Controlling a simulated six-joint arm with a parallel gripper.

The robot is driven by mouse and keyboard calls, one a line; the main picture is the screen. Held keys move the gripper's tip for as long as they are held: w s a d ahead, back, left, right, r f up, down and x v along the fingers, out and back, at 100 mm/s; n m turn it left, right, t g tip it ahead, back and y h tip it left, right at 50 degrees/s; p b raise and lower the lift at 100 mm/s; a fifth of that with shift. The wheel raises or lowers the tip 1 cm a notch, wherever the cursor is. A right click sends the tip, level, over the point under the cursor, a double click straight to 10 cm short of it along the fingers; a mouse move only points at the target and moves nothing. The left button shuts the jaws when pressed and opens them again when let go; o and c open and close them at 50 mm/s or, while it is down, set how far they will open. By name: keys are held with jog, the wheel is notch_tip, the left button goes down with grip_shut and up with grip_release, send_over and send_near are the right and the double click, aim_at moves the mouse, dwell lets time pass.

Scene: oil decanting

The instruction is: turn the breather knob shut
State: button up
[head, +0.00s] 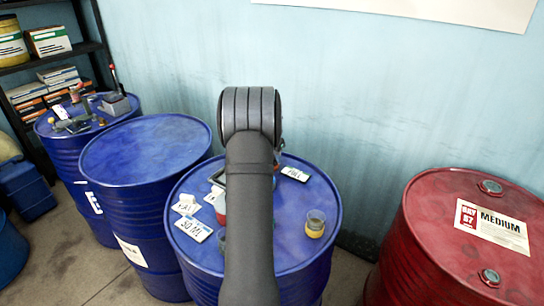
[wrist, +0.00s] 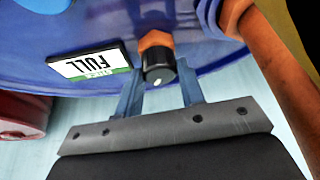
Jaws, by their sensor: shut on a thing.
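The breather knob (wrist: 158,72) is a black cap with a light mark on its face. It sits by an orange hex fitting (wrist: 155,40) on the blue drum top, in the wrist view. My gripper (wrist: 160,68) is shut on the knob, with one blue-grey finger on each side of it. In the head view my dark arm reaches over the front blue drum (head: 325,205) and hides the gripper and the knob.
A FULL card (head: 295,173) lies on the drum, also in the wrist view (wrist: 95,63). A cup with yellow liquid (head: 315,224) and more cards (head: 193,229) stand around my arm. An orange pipe (wrist: 275,60) runs close at right. A red drum (head: 450,235) stands to the right.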

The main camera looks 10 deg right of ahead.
jog(key=shift+s+d+n+t+y, duration=0.1)
jog(key=shift+n+t+y, duration=0.3)
jog(key=shift+n, duration=1)
jog(key=shift+d+n+t+y, duration=0.1)
jog(key=shift+n+y, duration=0.5)
jog(key=shift+n, duration=0.8)
jog(key=o, duration=1)
jog(key=v, duration=1.7)
jog(key=shift+r, duration=0.2)
